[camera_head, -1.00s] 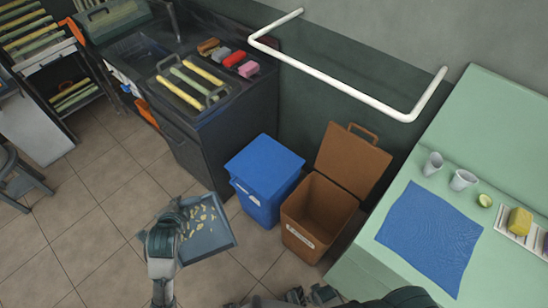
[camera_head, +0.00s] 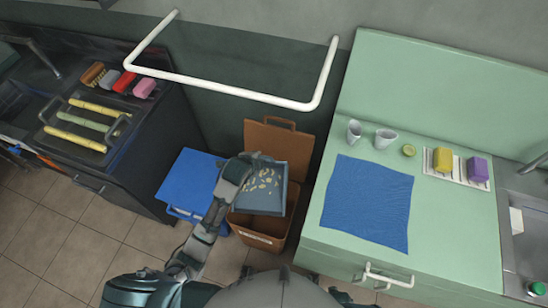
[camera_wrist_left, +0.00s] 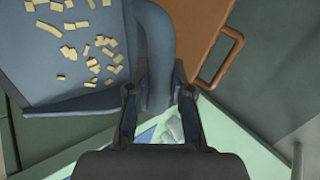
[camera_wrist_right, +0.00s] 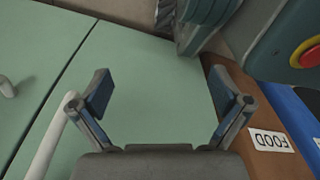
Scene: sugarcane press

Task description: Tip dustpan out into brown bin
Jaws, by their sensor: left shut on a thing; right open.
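The blue-grey dustpan (camera_head: 264,190) carries several pale yellow scraps and is over the open brown bin (camera_head: 262,231) in the head view. The bin's brown lid (camera_head: 280,140) stands open against the wall. My right gripper (camera_wrist_right: 160,95) is open and empty, beside the green cabinet front and the brown bin (camera_wrist_right: 265,125) with its "FOOD" label.
A blue bin (camera_head: 188,182) with its lid shut stands left of the brown bin. The green counter (camera_head: 310,225) is close on the right, with a blue cloth (camera_head: 367,203) and cups (camera_head: 385,138). A white rail (camera_head: 225,87) runs along the wall above.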

